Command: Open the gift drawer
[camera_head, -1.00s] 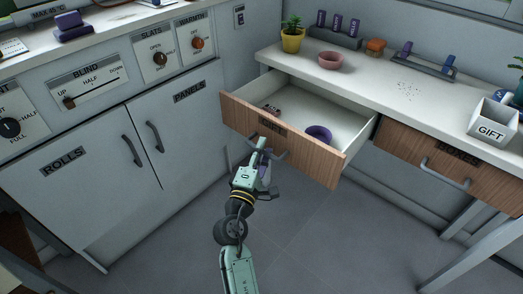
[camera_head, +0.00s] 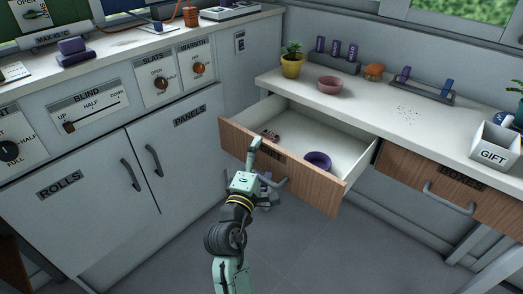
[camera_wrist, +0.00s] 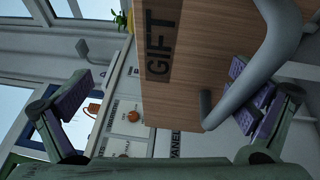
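The gift drawer (camera_head: 312,185), with a wooden front and white inside, stands pulled out from under the counter. Its dark GIFT label (camera_wrist: 162,40) shows large in the wrist view and is partly hidden by my gripper in the head view. The grey bar handle (camera_wrist: 262,70) runs along the drawer front. My gripper (camera_head: 262,174) is in front of the drawer. In the wrist view my gripper (camera_wrist: 165,105) has its fingers wide apart; the right finger overlaps the handle, and I cannot tell whether they touch.
Inside the drawer are a purple bowl (camera_head: 318,161) and a small dark item (camera_head: 270,135). A drawer with a similar wooden front (camera_head: 450,190) is at the right. White cabinets (camera_head: 100,190) stand at the left. The grey floor (camera_head: 320,240) below the open drawer is clear.

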